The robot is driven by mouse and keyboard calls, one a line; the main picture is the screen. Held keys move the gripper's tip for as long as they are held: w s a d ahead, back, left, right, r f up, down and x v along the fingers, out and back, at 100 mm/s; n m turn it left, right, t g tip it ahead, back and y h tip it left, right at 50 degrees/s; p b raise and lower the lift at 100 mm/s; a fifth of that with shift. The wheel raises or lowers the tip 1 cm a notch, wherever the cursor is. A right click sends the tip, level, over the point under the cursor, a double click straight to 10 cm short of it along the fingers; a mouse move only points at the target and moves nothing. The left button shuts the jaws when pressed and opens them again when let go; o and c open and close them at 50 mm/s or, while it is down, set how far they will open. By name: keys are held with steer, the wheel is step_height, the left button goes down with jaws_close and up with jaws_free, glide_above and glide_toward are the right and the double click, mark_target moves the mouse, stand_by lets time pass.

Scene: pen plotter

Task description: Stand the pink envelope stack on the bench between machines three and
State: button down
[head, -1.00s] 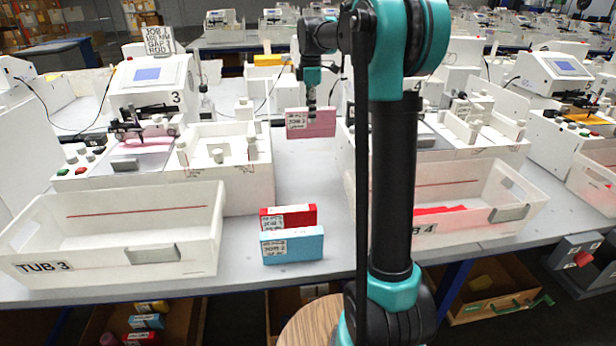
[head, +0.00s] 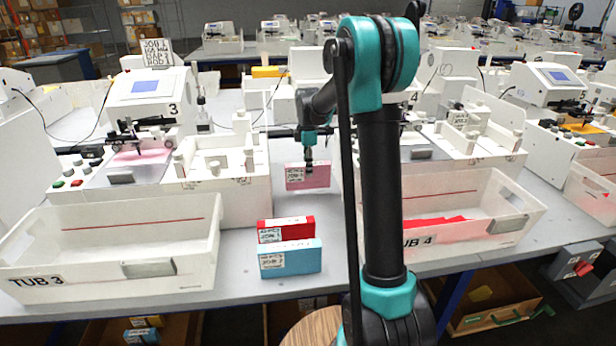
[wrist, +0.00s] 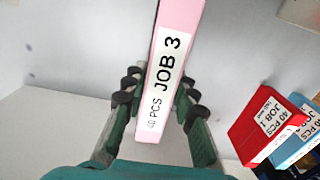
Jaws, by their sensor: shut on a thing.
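The pink envelope stack (head: 318,179) has a white label reading JOB 3, 40 PCS. It is upright between machine three (head: 150,100) and machine four (head: 455,135). In the wrist view the pink stack (wrist: 172,60) stands between my fingers. My gripper (head: 308,163) is shut on its top edge from above. It also shows in the wrist view (wrist: 160,95). The stack's lower edge is at or very near the bench (head: 300,208); I cannot tell whether it touches.
A red stack (head: 296,225) and a blue stack (head: 300,258) stand in front, nearer the bench edge. TUB 3 (head: 170,240) is at left; TUB 4 (head: 440,238) is at right, partly behind my arm. The bench strip between the pink and red stacks is clear.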

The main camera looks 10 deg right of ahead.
steer(key=shift+f, duration=1.8)
steer(key=c, duration=1.2)
jaws_free()
steer(key=shift+f, duration=0.1)
step_height(320, 180, up, 12)
steer(key=shift+r, duration=0.15)
